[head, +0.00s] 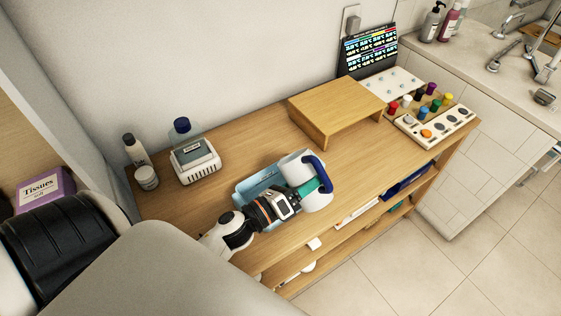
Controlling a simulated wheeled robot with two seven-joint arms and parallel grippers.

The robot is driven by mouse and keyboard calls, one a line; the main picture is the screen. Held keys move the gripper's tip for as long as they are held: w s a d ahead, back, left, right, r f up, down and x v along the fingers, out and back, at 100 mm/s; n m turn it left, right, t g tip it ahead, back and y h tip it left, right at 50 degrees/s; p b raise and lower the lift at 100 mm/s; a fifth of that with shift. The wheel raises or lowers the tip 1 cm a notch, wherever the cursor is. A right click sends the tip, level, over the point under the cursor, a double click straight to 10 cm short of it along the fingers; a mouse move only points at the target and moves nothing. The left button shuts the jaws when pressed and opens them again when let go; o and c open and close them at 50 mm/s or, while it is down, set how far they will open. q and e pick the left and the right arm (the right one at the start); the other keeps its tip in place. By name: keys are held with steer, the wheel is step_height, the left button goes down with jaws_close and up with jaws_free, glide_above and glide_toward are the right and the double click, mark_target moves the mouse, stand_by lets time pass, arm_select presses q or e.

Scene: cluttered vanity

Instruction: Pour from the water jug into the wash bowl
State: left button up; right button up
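The water jug (318,203) is white with a dark blue handle (322,170). It is near the front edge of the wooden table, and I cannot tell whether it is tilted or touches the tabletop. My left gripper (308,187), with green fingers, reaches in from the lower left and is shut on the jug at its handle. The light blue wash bowl (244,188) sits just left of the jug, partly hidden by the jug and my gripper. No water stream shows. My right gripper is not in view.
A wooden riser (335,107) stands behind the jug. Coloured pegs and a panel (428,133) fill the right end. Bare tabletop lies around the bowl.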

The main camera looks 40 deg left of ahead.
arm_select(q)
steer(key=m, duration=0.2)
steer(key=shift+r+m, duration=0.2)
steer(key=shift+m, duration=0.1)
steer(key=m, duration=0.1)
steer(key=a+m+g, duration=0.1)
steer(key=m, duration=0.1)
steer(key=shift+w+f, duration=0.15)
steer(key=shift+a+m, duration=0.15)
steer(key=shift+m, duration=0.25)
steer(key=m, duration=0.1)
steer(key=a+m+b, duration=0.1)
steer(key=shift+w+f+m+h, duration=0.15)
steer(key=shift+f+m+h, duration=0.15)
steer(key=shift+f+m, duration=0.1)
steer(key=shift+w+a+f+m+g, duration=0.1)
steer(key=shift+a+m+g, duration=0.25)
steer(key=shift+m, duration=0.15)
steer(key=shift+d, duration=0.1)
